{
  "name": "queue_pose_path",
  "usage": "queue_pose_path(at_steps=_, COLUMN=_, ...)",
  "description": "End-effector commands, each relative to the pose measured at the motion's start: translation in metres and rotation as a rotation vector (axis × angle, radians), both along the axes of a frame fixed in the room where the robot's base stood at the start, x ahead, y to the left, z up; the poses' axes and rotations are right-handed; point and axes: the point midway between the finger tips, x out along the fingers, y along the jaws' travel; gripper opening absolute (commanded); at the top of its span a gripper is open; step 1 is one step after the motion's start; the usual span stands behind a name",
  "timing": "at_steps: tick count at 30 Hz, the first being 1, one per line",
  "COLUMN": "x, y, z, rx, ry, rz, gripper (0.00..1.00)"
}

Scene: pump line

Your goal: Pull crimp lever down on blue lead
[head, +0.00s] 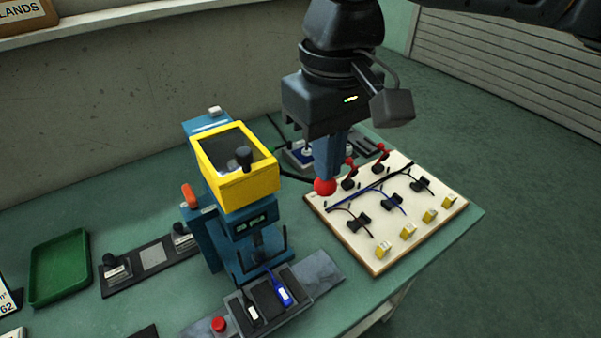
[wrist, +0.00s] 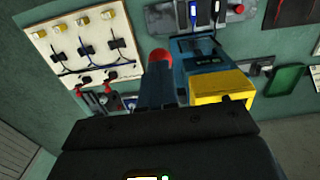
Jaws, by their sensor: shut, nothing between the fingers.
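The blue crimp press (head: 205,240) with a yellow guard (head: 250,190) stands on the green table. A dark lever rod (head: 294,177) leads out from its right side to a red ball knob (head: 324,187). My gripper (head: 328,173) points down with its blue fingers shut and empty. The fingertips are at the top of the knob; I cannot tell whether they touch it. In the wrist view the knob (wrist: 160,58) shows just beyond the fingertips. A blue lead (head: 392,199) lies on the cream board, and a blue piece with a white label (head: 283,293) sits in the block before the press.
The cream board (head: 372,260) at right holds black clips, yellow blocks and small red levers (head: 381,152). A red button (head: 219,324) is at the front. A green tray (head: 58,268) lies at left. A wall closes the back; floor is open at right.

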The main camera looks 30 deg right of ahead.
Motion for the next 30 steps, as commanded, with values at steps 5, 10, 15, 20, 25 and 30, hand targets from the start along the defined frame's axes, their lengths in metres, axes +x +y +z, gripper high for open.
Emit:
queue_pose_path(at_steps=5, x=0.0, y=0.0, z=-0.008, rx=0.0, ry=0.001, rz=0.0, gripper=0.0)
queue_pose_path(at_steps=10, x=-0.001, y=0.0, z=-0.009, rx=0.0, ry=0.001, rz=0.0, gripper=0.0)
queue_pose_path(at_steps=15, x=-0.004, y=0.0, z=-0.017, rx=0.001, ry=0.001, rz=0.0, gripper=0.0)
queue_pose_path(at_steps=20, x=-0.008, y=0.0, z=-0.024, rx=0.001, ry=0.0, rz=0.0, gripper=0.0)
queue_pose_path(at_steps=25, x=-0.008, y=0.0, z=-0.024, rx=0.001, ry=0.0, rz=0.0, gripper=0.0)
queue_pose_path(at_steps=30, x=-0.009, y=0.0, z=-0.025, rx=0.001, ry=0.0, rz=0.0, gripper=0.0)
